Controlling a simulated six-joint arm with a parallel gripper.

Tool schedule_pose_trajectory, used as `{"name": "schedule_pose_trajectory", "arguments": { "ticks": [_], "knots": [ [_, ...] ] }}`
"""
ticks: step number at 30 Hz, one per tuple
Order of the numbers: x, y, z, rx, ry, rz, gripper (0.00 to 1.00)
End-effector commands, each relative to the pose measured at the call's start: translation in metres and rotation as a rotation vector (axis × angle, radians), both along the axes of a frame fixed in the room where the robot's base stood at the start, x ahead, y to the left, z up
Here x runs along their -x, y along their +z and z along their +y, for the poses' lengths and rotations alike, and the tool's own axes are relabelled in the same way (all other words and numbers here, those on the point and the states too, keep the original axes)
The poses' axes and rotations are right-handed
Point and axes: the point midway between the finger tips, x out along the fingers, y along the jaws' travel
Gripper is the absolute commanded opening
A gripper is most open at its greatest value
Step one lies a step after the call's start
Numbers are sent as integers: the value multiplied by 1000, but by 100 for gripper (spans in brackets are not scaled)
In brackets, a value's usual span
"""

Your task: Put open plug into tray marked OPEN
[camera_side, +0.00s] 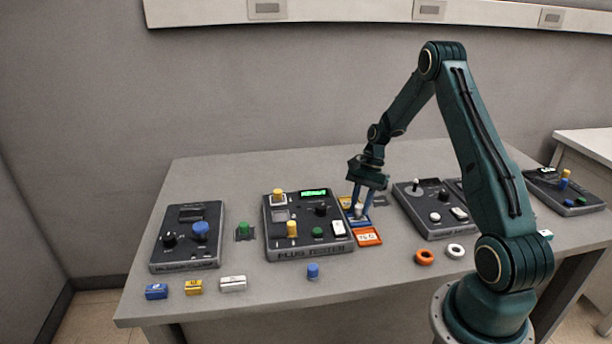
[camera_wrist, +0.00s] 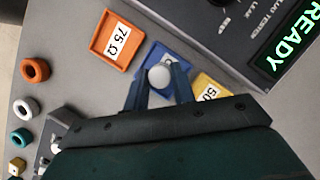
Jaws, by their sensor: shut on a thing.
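A white round-topped plug (camera_wrist: 160,77) is between the blue fingers of my gripper (camera_wrist: 160,88), which is shut on it. The plug also shows in the side view (camera_side: 358,209). My gripper (camera_side: 359,212) points down over the blue tray (camera_wrist: 150,58), which lies between the orange and yellow trays. The blue tray's white label is mostly hidden by the plug and fingers, so its word cannot be read in full. I cannot tell whether the plug touches the tray floor.
An orange tray (camera_wrist: 103,45) marked 75 Ω and a yellow tray (camera_wrist: 224,88) marked 50 lie on either side. The plug tester (camera_side: 310,248), its screen reading READY, stands to the left in the side view. Orange (camera_side: 424,258) and white (camera_side: 455,251) rings lie to the right.

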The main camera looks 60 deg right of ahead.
Motion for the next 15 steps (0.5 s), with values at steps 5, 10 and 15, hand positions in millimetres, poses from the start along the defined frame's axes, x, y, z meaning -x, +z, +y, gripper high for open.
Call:
{"name": "schedule_pose_trajectory", "arguments": {
  "ticks": [5,10,15],
  "knots": [
    [0,-2,0,0,0,0,3],
    [0,-4,0,0,0,0,3],
    [0,-6,0,0,0,0,3]
  ]
}}
